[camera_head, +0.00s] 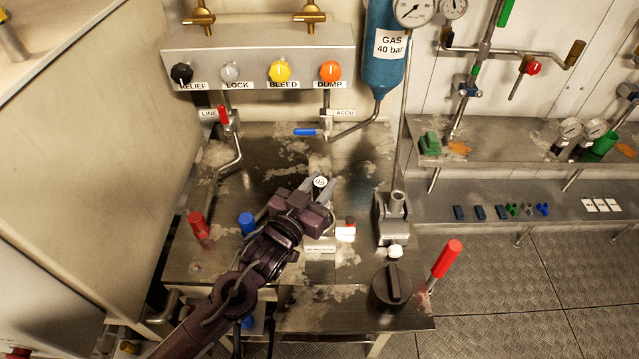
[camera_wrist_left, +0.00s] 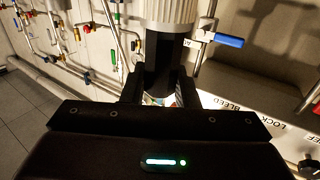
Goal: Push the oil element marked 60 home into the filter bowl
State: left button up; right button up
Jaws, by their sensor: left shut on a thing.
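My left gripper (camera_head: 321,190) is above the middle of the metal bench and shut on the oil element (camera_head: 320,182). The element's round white end, with a mark that looks like 60, shows between the fingertips in the head view. In the left wrist view the fingers (camera_wrist_left: 160,92) close on the element's dark part (camera_wrist_left: 163,60), and a white ribbed body (camera_wrist_left: 170,10) shows at the top edge. I cannot make out the filter bowl for certain; my gripper covers that part of the bench. Whether the element touches anything below is hidden. My right gripper is not in view.
A grey metal housing (camera_head: 392,222) stands right of the gripper, with a black knob (camera_head: 391,288) and red lever (camera_head: 446,258) nearer. Red (camera_head: 199,225) and blue (camera_head: 247,223) handles stand left. The blue-handled valve (camera_head: 308,132) and control panel (camera_head: 258,55) are behind.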

pick_arm(q)
jog(key=shift+f+b, duration=2.3)
jog(key=shift+f, duration=1.2)
jog(key=shift+r, duration=0.15)
jog(key=shift+r+p, duration=3.25)
jog(key=shift+p, duration=0.5)
